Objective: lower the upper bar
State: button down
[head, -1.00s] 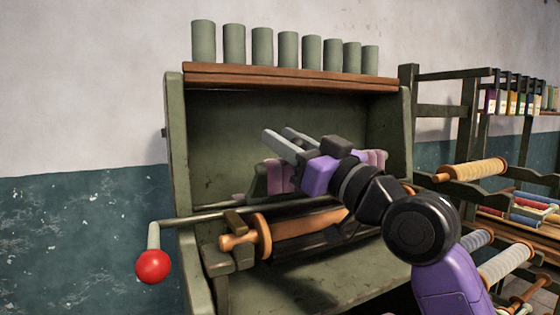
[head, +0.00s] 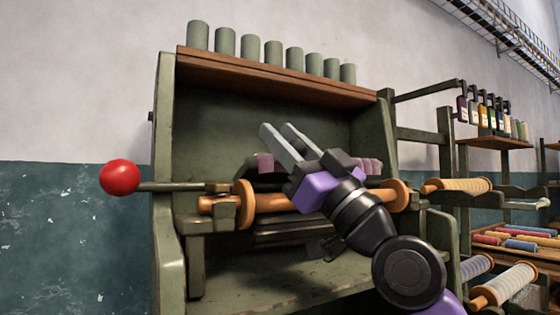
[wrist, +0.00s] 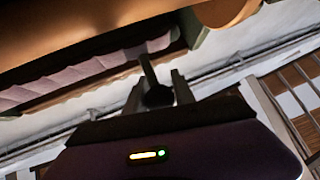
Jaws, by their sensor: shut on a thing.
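The upper bar (head: 370,168), with pink padded segments, lies across the inside of a green wooden frame, behind my gripper. My gripper (head: 281,145) points up and left in front of it, covering its middle. In the wrist view the pink padding (wrist: 85,80) runs along the upper left. A dark stem ending in a round knob (wrist: 158,95) comes down from that side and sits between the two fingers of my gripper (wrist: 158,92). The fingers are shut on this knob. Where the stem joins the bar is hard to tell.
An orange wooden roller (head: 280,203) lies below the bar, near my wrist. A red ball (head: 119,177) sticks out at the frame's left. Grey-green cylinders (head: 273,53) line the top shelf (head: 270,72). Racks with thread spools (head: 465,185) stand at right.

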jog(key=shift+s+d+f+b, duration=0.15)
jog(key=shift+s+f+b, duration=0.05)
jog(key=shift+f+b, duration=0.4)
jog(key=shift+s+d+f+b, duration=0.2)
jog(key=shift+f+b, duration=0.25)
jog(key=shift+b, duration=0.3)
jog(key=shift+s+d+f+b, duration=0.1)
jog(key=shift+s+f+b, duration=0.15)
jog(key=shift+f+b, duration=0.35)
jog(key=shift+s+r, duration=0.1)
jog(key=c, duration=1.1)
grip_release()
jog(key=shift+d, duration=0.1)
jog(key=shift+o, duration=0.2)
jog(key=shift+f, duration=0.2)
jog(key=v, duration=0.7)
jog(key=shift+s+d+f+b, duration=0.15)
jog(key=shift+b, duration=0.25)
